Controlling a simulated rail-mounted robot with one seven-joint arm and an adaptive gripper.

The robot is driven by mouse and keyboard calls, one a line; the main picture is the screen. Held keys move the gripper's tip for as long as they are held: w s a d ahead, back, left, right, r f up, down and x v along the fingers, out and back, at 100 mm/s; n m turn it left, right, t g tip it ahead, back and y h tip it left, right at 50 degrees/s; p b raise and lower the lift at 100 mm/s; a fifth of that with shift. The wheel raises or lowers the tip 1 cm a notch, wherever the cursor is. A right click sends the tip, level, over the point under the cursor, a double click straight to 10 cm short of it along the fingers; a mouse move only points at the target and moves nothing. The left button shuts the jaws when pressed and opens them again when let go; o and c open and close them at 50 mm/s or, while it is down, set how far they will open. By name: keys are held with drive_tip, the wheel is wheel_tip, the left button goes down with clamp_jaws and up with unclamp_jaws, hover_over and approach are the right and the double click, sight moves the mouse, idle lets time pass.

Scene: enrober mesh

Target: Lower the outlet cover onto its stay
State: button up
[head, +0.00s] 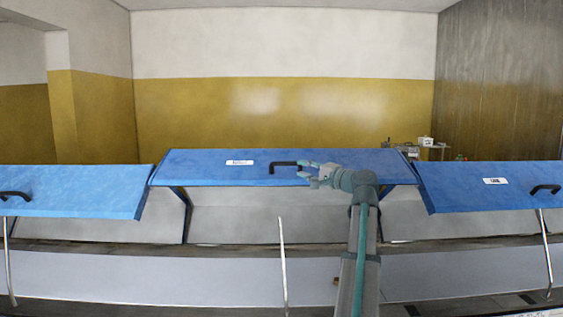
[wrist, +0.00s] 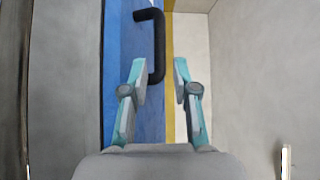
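The middle blue cover (head: 215,170) is raised higher than the two beside it. It has a white label, too small to read, and a black handle (head: 284,164) near its front edge. I take it as the outlet cover. A thin metal stay (head: 283,262) stands below it, its top end free and apart from the cover. My gripper (head: 305,171) is at the handle's right end, in front of the cover. In the wrist view, my gripper (wrist: 159,62) is open, with the black handle (wrist: 160,42) appearing between its fingertips; I cannot tell whether they touch.
A left blue cover (head: 75,190) and a right blue cover (head: 490,185) flank it, sitting lower, each with a handle and a metal rod (head: 545,252) below. A grey front panel (head: 150,275) runs along beneath. Small equipment (head: 426,142) stands behind at right.

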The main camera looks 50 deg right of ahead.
sight(288, 164)
drive_tip(key=w+p, duration=0.1)
drive_tip(key=w, duration=0.5)
drive_tip(key=w+p, duration=0.1)
drive_tip(key=w, duration=0.2)
drive_tip(key=shift+d+r+p, duration=0.2)
drive_tip(key=shift+d+p, duration=0.1)
drive_tip(key=shift+d, duration=0.05)
drive_tip(key=shift+s, duration=0.1)
clamp_jaws()
